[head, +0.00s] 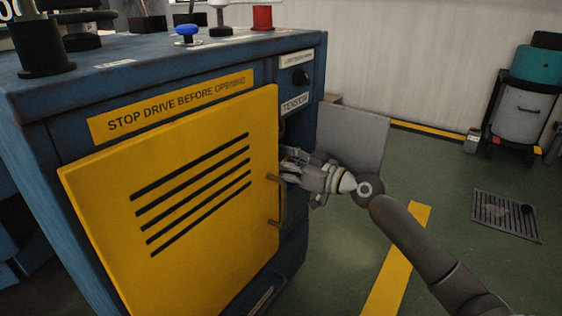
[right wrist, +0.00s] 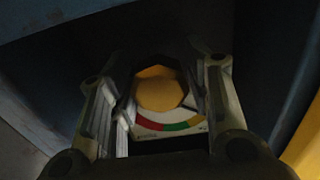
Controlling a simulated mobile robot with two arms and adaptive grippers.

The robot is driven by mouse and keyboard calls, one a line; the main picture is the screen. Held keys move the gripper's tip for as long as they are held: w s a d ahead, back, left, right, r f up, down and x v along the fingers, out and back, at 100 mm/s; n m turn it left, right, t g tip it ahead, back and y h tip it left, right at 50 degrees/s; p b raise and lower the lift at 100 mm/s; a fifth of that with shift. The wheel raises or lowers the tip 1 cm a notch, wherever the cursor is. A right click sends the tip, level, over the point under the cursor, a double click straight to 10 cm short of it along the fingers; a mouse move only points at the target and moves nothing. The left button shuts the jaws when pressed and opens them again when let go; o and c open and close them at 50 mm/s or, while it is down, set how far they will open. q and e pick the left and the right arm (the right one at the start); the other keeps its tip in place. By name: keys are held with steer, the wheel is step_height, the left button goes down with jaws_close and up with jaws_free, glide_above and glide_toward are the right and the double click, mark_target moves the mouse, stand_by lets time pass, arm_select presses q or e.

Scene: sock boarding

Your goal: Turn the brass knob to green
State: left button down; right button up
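The brass knob (right wrist: 160,90) shows in the right wrist view as a yellowish faceted face. Below it is a pale dial plate (right wrist: 140,134) with a red sector at left, a green sector right of the middle and a little yellow at the right end. I see no clear pointer. My right gripper (right wrist: 162,92) has a finger on each side of the knob; whether they touch it is too dark to tell. In the head view my right gripper (head: 284,168) reaches the machine's right side, just past the yellow door, and the knob is hidden there.
The blue machine (head: 313,120) has a yellow door (head: 90,205) with a handle (head: 283,205) close to my right gripper. A grey panel (head: 355,135) stands behind my wrist. The floor (head: 440,185) to the right is mostly clear.

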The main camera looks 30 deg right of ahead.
steer(key=c, duration=0.5)
steer(key=shift+c, duration=0.2)
steer(key=shift+m, duration=0.3)
